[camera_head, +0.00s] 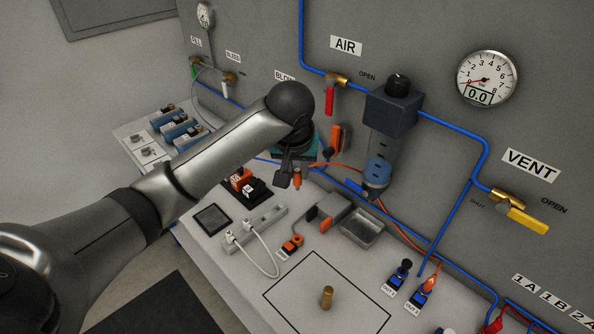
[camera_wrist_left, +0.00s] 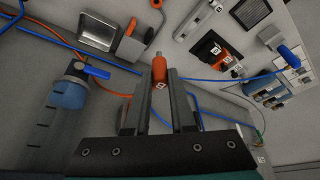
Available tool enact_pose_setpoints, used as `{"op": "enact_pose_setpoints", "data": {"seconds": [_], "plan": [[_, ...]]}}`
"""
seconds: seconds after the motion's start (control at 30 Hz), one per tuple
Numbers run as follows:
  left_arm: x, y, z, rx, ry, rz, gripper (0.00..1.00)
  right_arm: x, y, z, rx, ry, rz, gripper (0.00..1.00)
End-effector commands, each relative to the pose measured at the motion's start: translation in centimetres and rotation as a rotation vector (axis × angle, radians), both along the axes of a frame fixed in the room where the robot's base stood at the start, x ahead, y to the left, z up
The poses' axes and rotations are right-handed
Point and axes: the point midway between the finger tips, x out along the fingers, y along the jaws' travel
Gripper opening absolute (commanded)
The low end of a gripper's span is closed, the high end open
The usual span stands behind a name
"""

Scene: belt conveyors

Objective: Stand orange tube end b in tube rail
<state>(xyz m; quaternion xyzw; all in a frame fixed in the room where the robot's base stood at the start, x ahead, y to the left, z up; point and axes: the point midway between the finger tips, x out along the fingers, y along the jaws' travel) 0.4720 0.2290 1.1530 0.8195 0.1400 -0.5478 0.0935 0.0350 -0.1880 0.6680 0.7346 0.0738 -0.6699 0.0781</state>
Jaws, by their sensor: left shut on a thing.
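My left gripper (camera_head: 290,180) is above the bench near the wall, fingers pointing down. It is shut on an orange tube end (camera_head: 297,178); in the left wrist view the orange tube end (camera_wrist_left: 160,69) sits between the fingertips with its grey tip outward and a small white label. The orange tube (camera_head: 350,167) runs from there toward the right, past the filter bowl and down to the connectors marked OUT. I cannot tell for sure which fixture is the tube rail. My right gripper is not in view.
A black holder (camera_head: 257,190) with an orange part stands left of the gripper. A power strip (camera_head: 255,226), a grey block (camera_head: 327,211), a metal tray (camera_head: 362,229) and a brass cylinder (camera_head: 326,297) are on the bench. The filter bowl (camera_head: 377,175) hangs close on the right.

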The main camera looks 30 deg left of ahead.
Motion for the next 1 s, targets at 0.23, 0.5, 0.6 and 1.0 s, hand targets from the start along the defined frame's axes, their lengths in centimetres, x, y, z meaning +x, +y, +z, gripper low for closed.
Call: {"op": "enact_pose_setpoints", "data": {"seconds": [0.23,0.5,0.6,1.0], "plan": [[0.3,0.4,-0.6,0.0,0.001,0.002,0.0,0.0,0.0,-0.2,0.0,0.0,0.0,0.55],[1.2,1.7,-2.5,0.0,0.0,0.002,0.0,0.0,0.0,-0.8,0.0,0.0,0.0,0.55],[1.5,2.2,-3.2,-0.001,0.001,0.003,0.0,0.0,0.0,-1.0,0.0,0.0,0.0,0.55],[2.9,4.1,-5.9,0.0,0.001,0.002,0.0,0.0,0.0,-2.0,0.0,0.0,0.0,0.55]]}}
